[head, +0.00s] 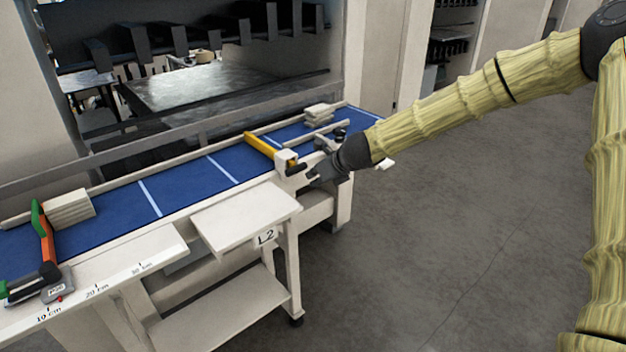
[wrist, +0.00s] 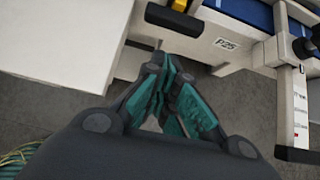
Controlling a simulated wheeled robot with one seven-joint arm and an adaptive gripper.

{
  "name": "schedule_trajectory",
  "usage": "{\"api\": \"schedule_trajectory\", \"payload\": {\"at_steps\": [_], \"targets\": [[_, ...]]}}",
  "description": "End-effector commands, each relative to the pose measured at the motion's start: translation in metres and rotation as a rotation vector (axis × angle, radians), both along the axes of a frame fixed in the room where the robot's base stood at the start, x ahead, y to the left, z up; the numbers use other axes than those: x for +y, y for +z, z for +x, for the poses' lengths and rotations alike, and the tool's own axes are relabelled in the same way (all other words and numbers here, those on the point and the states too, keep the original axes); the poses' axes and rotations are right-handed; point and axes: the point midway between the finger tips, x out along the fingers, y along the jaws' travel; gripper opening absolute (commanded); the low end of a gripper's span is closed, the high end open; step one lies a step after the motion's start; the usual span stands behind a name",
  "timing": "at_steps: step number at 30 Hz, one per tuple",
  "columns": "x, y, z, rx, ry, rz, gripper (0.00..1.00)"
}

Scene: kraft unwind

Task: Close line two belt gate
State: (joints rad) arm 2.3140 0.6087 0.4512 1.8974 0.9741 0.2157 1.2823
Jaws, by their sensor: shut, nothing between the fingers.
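A yellow gate bar (head: 262,145) slants across the blue belt (head: 190,178) in the head view, from the far rail to a white housing (head: 287,160) on the near edge. A black handle (head: 297,168) sticks out of the housing. In the wrist view a black part with a bit of yellow (wrist: 176,16) shows at the top edge. My gripper (head: 314,177) is beside the handle, just to its right; I cannot tell if they touch. Its fingers (wrist: 165,98) are shut and empty in the wrist view. An L2 label (head: 266,237) is on the frame below.
An orange and green bar (head: 46,232) crosses the belt at the left, beside a pale stack (head: 69,207). Another stack (head: 319,113) lies at the far right of the belt. A white shelf (head: 244,216) juts out in front. A white post (wrist: 293,105) stands right of my fingers. The floor at right is clear.

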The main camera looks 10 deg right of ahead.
Motion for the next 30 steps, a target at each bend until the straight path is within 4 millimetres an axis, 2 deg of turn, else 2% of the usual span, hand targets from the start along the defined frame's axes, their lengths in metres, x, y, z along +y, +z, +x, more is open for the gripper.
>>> {"api": "schedule_trajectory", "payload": {"at_steps": [6,22,27,30], "targets": [[-0.014,0.014,-0.017,0.002,-0.007,0.001,0.0],[-0.027,0.049,-0.048,0.003,-0.004,0.002,0.0],[-0.03,0.053,-0.052,0.003,-0.004,0.0,0.0],[-0.03,0.047,-0.056,0.009,0.009,-0.019,0.0]]}}
